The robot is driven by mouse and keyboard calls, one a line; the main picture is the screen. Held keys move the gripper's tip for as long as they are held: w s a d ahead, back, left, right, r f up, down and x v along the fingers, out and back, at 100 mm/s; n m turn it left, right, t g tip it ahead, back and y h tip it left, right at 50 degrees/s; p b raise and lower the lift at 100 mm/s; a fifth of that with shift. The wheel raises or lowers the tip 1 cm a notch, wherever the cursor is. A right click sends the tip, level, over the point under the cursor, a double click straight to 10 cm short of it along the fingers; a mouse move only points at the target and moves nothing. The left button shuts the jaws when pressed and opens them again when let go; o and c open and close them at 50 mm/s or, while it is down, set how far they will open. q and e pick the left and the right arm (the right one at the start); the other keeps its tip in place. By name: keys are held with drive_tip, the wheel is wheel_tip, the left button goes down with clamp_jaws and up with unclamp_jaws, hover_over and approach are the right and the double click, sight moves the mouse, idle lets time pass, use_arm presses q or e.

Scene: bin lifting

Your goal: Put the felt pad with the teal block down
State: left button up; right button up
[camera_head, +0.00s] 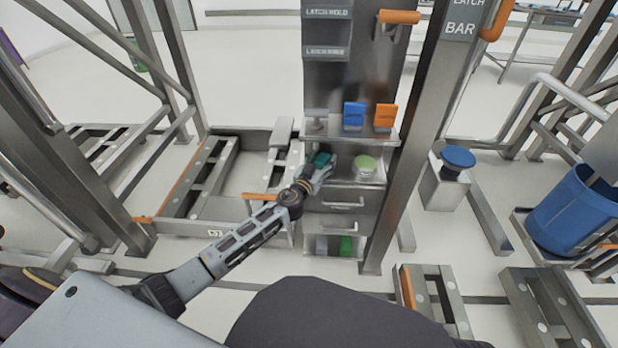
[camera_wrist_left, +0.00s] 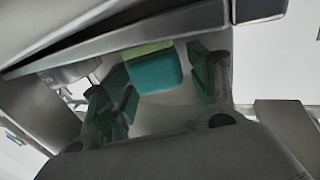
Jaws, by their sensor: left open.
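The teal block (camera_head: 321,159) is at the left end of the shelf in the head view, partly covered by my left gripper (camera_head: 318,173). In the left wrist view the teal block (camera_wrist_left: 157,73) lies between the two spread fingers, with gaps on both sides. A light green strip (camera_wrist_left: 147,50) shows along its far edge; it may be the felt pad, but I cannot tell. My left gripper is open around the block and not clamped on it. The surface under the block is mostly hidden in the head view. My right gripper is not in view.
A round light-green piece (camera_head: 365,163) sits on the shelf to the right. A blue block (camera_head: 353,115) and an orange block (camera_head: 385,116) stand on the ledge above. A drawer front (camera_head: 340,203) is below. A steel post (camera_head: 415,140) rises on the right.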

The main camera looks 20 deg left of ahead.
use_arm(q)
drive_tip(key=shift+s+a, duration=0.15)
drive_tip(key=shift+s, duration=1.2)
drive_tip(key=shift+s+a, duration=0.15)
drive_tip(key=shift+s, duration=1.45)
drive_tip(key=shift+s+a, duration=0.15)
drive_tip(key=shift+s, duration=1)
drive_tip(key=shift+s+a, duration=0.1)
drive_tip(key=shift+s, duration=1.05)
